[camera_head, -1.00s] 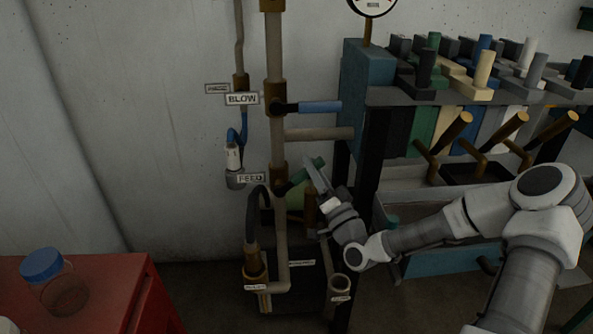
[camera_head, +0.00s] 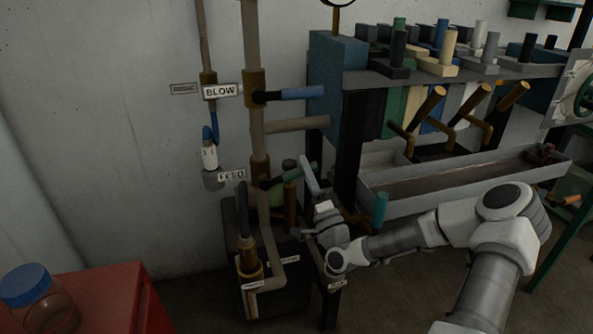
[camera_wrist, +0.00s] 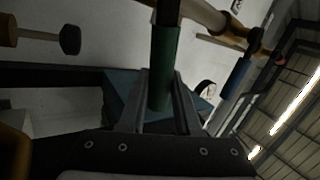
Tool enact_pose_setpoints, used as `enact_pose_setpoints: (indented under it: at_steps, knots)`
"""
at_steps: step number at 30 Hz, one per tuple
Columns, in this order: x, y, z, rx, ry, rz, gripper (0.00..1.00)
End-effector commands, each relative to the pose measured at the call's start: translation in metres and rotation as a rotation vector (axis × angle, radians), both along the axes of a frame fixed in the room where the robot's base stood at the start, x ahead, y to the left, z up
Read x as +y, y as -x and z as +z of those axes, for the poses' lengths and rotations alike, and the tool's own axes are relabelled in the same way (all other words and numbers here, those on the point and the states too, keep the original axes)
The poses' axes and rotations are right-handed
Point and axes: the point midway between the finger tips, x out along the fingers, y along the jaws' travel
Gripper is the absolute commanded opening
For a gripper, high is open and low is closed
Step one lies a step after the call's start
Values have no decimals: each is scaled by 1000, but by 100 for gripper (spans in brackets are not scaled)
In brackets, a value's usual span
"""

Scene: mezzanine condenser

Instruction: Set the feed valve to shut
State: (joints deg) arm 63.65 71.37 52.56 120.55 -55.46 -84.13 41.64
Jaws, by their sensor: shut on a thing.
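The feed valve has a green lever handle (camera_head: 304,170) on a dark stem, beside the FEED label (camera_head: 232,175) on the vertical pipe. The lever points right and slightly up from the pipe. My gripper (camera_head: 311,178) is at the outer end of this lever. In the wrist view the green handle (camera_wrist: 163,65) lies between the two fingers of my gripper (camera_wrist: 160,105), which are shut on it. The fingers hide part of the lever in the head view.
Above is the BLOW valve's blue lever (camera_head: 290,94), level. A grey trough (camera_head: 470,180) and several brass-coloured levers (camera_head: 428,106) stand to the right. A red cabinet (camera_head: 100,295) with a blue-lidded jar (camera_head: 35,295) is at lower left.

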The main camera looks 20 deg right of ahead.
Motion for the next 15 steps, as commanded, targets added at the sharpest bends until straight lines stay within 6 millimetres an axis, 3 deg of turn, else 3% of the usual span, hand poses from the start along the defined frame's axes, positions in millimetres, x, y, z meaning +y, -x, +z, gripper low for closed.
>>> enact_pose_setpoints:
  at_steps: [6,15]
  knots:
    - [-5,0,-17,-2,-129,5,0]
    - [-7,0,-26,-7,-238,5,0]
